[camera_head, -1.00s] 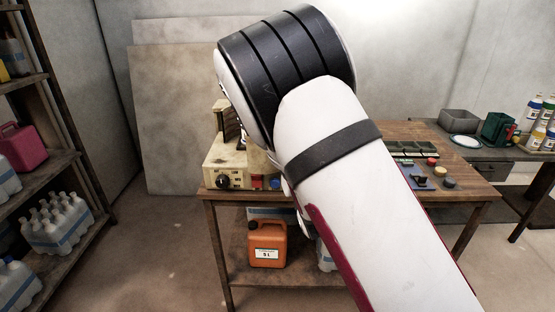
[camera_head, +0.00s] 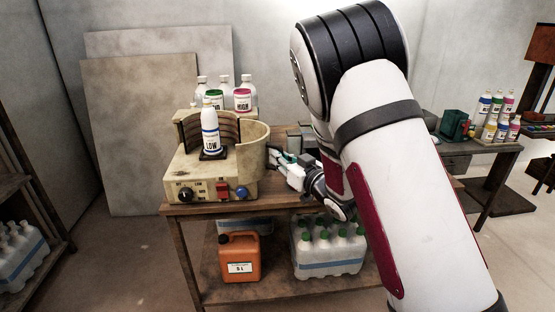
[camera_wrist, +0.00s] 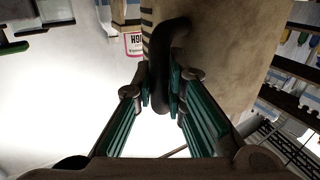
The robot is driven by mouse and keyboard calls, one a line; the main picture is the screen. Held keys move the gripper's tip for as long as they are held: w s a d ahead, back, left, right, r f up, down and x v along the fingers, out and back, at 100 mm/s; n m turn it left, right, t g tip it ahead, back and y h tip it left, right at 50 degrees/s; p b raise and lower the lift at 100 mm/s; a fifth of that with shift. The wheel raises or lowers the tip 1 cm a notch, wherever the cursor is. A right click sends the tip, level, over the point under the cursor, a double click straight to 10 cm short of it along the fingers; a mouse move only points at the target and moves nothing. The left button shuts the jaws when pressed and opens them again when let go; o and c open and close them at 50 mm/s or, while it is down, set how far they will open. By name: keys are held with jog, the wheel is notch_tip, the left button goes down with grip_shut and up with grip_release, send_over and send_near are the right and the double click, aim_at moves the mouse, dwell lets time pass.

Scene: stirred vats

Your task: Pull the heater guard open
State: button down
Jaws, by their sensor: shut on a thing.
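The heater (camera_head: 190,180) is a cream box on the wooden table, with a dark knob and red and blue controls on its front. A white bottle labelled LOW (camera_head: 210,135) stands upright on its dark plate. The heater guard (camera_head: 254,150) is a curved cream panel at the heater's right side; the bottle's front is uncovered. In the wrist view the guard (camera_wrist: 225,45) fills the upper middle, with a dark curved handle (camera_wrist: 160,85). My gripper (camera_head: 272,160) is at the guard's right edge; in the wrist view its green-padded fingers (camera_wrist: 162,88) are shut on that handle.
White bottles (camera_head: 242,97) stand behind the heater. An orange canister (camera_head: 239,256) and a pack of green-capped bottles (camera_head: 328,250) are on the lower shelf. A shelf rack (camera_head: 22,190) stands left. My arm hides much of the table's right part.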

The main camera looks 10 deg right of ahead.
jog(key=shift+w+r, duration=0.1)
jog(key=shift+r, duration=0.35)
jog(key=c, duration=1.6)
grip_release()
jog(key=v, duration=1.2)
jog(key=shift+f, duration=0.4)
jog(key=shift+a, duration=0.1)
